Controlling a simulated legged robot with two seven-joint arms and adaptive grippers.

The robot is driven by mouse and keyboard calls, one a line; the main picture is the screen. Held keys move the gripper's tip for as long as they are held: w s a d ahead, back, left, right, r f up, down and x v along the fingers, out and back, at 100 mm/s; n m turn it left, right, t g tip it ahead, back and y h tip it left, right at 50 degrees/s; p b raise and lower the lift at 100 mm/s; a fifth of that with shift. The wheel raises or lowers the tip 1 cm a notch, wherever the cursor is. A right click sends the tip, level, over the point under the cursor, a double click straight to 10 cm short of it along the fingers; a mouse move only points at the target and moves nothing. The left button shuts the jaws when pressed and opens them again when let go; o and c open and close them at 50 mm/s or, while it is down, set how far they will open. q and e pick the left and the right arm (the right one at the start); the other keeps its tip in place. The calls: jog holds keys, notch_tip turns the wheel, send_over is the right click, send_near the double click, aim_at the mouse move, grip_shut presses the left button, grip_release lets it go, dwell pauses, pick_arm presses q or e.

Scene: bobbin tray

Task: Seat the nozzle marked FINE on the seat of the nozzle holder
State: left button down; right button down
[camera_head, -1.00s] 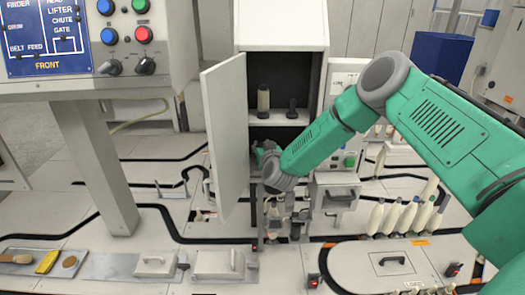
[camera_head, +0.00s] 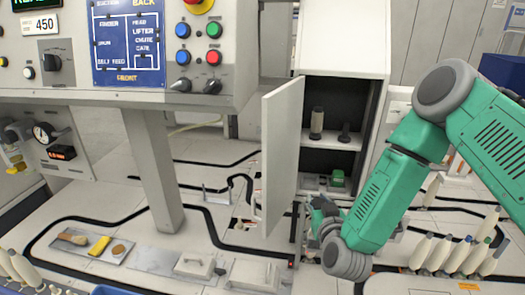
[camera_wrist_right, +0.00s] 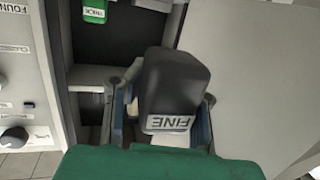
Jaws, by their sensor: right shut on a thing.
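The FINE nozzle (camera_wrist_right: 175,82) is a dark block with a white label, filling the middle of the right wrist view. My right gripper (camera_wrist_right: 168,108) is shut on it, with a finger at either side. In the head view the right gripper (camera_head: 322,208) is in front of the cabinet's lower opening, to the right of the open door; the nozzle cannot be made out there. I cannot pick out the nozzle holder. My left gripper is not in view.
The cabinet door (camera_head: 282,150) stands open, close left of the gripper. A control panel (camera_head: 128,45) overhangs at upper left. Several pale bobbins (camera_head: 440,255) stand at right. A tray (camera_head: 92,246) lies front left.

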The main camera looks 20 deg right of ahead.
jog(key=s+a+r+n+y, duration=0.1)
jog(key=s+a+n+y, duration=0.15)
jog(key=a, duration=0.35)
jog(key=s+a+r+n+y, duration=0.1)
jog(key=s+a+r+y, duration=0.15)
jog(key=a, duration=0.35)
jog(key=w+d+f+m+h+b, duration=0.1)
jog(key=d+f+m+h+b, duration=0.15)
jog(key=d+f, duration=0.45)
jog(key=w+d+f+m+h+b, duration=0.15)
jog(key=f+b, duration=0.25)
jog(key=f, duration=0.7)
jog(key=w+d+f+m+h+b, duration=0.1)
jog(key=d+f+h+b, duration=0.1)
jog(key=d+f+b, duration=0.5)
jog(key=b+x, duration=0.1)
jog(key=x, duration=0.3)
jog(key=d+b+x, duration=0.1)
jog(key=x, duration=0.4)
jog(key=b+x, duration=0.1)
jog(key=x, duration=0.4)
jog(key=shift+s+d+f, duration=0.2)
jog(key=shift+s+f, duration=0.05)
jog(key=shift+f, duration=0.05)
jog(key=shift+w+f+n+b, duration=0.15)
jog(key=shift+f+n+b, duration=0.15)
jog(key=shift+b, duration=0.25)
jog(key=shift+f+b, duration=0.75)
jog(key=shift+f, duration=0.35)
jog(key=shift+f, duration=0.15)
